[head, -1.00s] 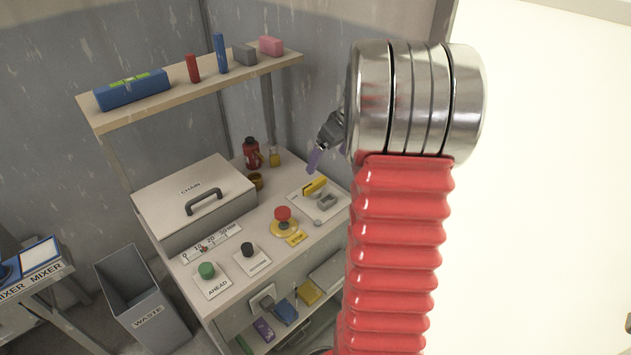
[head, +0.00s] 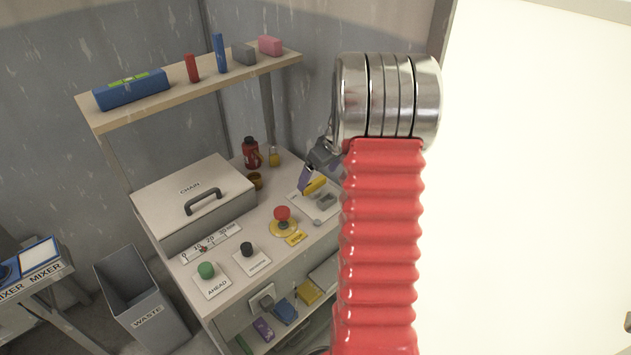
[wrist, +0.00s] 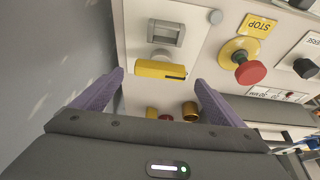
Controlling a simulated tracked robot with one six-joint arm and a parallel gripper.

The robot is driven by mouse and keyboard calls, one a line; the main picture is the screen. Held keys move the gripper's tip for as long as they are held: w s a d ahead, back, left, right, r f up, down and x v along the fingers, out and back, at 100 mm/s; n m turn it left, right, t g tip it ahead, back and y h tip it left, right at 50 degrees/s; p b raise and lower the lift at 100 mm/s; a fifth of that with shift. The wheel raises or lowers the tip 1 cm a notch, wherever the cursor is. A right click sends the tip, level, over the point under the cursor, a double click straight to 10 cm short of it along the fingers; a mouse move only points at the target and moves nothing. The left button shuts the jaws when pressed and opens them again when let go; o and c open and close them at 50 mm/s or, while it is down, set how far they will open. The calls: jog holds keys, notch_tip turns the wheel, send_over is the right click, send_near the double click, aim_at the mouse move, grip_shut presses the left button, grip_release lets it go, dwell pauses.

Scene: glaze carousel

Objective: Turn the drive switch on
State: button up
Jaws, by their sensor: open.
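A white plate (head: 302,206) at the right end of the bench top carries a yellow bar handle (head: 315,186) and a grey bracket (head: 326,200). The plate's lettering is too small to read, so I cannot confirm it is the drive switch. In the wrist view the yellow handle (wrist: 160,69) shows between my two purple fingers, with the grey bracket (wrist: 166,32) beyond. My gripper (wrist: 159,77) is open and empty. In the head view one purple finger of my gripper (head: 306,178) shows beside the handle; contact cannot be told. My red arm hides the bench's right edge.
A red STOP button (head: 282,213) on a yellow base stands left of the plate. Black (head: 247,249) and green (head: 206,270) knobs sit nearer the front. A red bottle (head: 251,153), yellow padlock (head: 274,157) and CHAIN box (head: 193,200) are behind. A shelf (head: 200,88) overhangs the back.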

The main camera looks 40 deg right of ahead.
aim_at(315, 182)
jog(key=shift+x, duration=2.05)
jog(key=c, duration=1.1)
